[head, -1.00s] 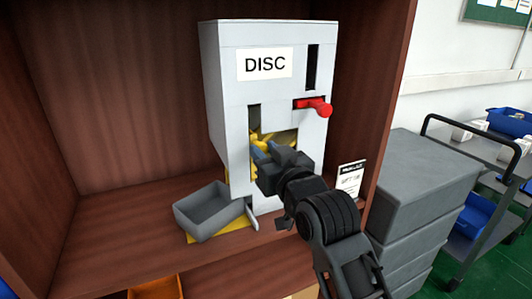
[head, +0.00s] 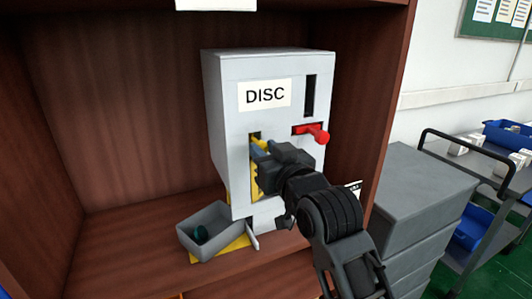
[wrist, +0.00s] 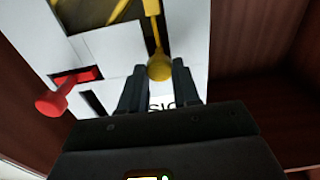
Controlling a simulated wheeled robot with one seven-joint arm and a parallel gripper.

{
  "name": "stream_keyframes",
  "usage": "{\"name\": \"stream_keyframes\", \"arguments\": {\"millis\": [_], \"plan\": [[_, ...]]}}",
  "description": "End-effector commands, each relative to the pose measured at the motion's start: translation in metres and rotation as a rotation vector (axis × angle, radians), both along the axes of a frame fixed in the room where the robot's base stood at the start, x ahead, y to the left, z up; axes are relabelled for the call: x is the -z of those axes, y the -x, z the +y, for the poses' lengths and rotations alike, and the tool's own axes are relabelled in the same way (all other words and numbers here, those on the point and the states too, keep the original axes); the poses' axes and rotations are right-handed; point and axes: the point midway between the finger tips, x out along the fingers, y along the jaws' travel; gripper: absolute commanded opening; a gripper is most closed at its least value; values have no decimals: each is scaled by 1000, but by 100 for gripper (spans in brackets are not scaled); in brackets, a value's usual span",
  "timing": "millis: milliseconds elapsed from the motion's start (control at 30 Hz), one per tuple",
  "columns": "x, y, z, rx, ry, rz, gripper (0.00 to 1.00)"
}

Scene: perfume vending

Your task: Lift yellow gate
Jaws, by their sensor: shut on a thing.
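The yellow gate (head: 255,180) shows in the slot on the front of the grey DISC machine (head: 225,110). Its round yellow knob (wrist: 160,67) sits between my fingers in the wrist view, on a yellow stem. My gripper (head: 262,150) is shut on this knob, near the top of the slot; it also shows in the wrist view (wrist: 158,82). My gripper and arm hide part of the machine's front opening in the head view. A small dark teal item (head: 201,234) lies in the grey tray (head: 212,252) below.
A red handle (head: 318,133) sticks out of the machine to the right above my gripper; it also shows in the wrist view (wrist: 50,101). Brown cabinet walls (head: 120,110) enclose the machine. Grey stacked boxes (head: 420,190) and a trolley (head: 470,170) stand outside at right.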

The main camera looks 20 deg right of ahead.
Motion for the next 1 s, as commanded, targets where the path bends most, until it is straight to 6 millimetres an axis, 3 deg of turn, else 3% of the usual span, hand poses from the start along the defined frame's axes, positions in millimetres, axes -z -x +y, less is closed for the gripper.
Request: {"name": "stream_keyframes", "arguments": {"millis": [67,100,333,667,1000], "plan": [[0,0,0,0,0,-2,0],[0,0,0,0,0,-2,35],[0,0,0,0,0,-1,56],[1,6,0,0,0,0,56],[2,59,0,0,1,-1,56]]}}
